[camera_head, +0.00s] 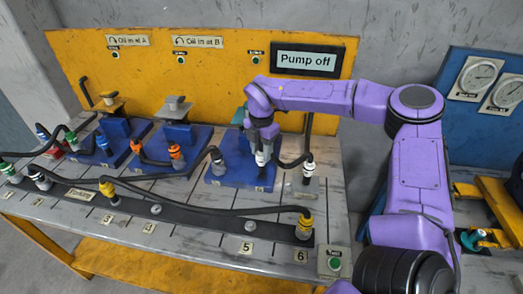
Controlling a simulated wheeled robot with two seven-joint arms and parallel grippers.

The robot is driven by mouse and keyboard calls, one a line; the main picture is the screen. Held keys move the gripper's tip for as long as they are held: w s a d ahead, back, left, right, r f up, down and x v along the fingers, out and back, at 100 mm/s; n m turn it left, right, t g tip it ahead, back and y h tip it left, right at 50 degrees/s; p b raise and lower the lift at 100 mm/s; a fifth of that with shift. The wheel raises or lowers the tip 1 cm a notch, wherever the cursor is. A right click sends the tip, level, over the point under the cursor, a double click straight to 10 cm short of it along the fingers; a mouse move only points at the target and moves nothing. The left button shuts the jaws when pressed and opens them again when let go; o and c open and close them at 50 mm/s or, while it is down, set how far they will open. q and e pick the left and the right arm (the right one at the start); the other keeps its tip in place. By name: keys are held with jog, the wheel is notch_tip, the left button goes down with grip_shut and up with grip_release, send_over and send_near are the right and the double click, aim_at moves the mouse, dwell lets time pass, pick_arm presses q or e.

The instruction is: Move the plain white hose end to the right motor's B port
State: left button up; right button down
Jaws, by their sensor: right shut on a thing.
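My right gripper (262,137) reaches down from above over the blue base (228,178) of the right motor. It is shut on a white hose end (261,157), which is upright just above or at the right part of that base. I cannot tell whether the hose end is seated in a port. The right motor's body is mostly hidden behind my gripper and wrist, and the port letters are too small to read. Another white fitting (308,168) with a black hose stands on a grey block to the right. My left gripper is not in view.
Two more motors on blue bases (182,148) stand to the left, with orange, blue and green hose fittings. A dark rail with numbered places runs along the front, with a yellow fitting (304,225) at its right end. A "Pump off" sign (307,59) hangs behind.

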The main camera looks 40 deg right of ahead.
jog(key=shift+f+b, duration=0.75)
jog(key=shift+f, duration=0.1)
jog(key=c, duration=0.6)
grip_release()
jog(key=shift+w, duration=0.15)
jog(key=shift+s+r, duration=0.1)
jog(key=shift+s, duration=0.1)
jog(key=shift+w, duration=0.1)
notch_tip(320, 180, up, 6)
jog(key=p, duration=0.4)
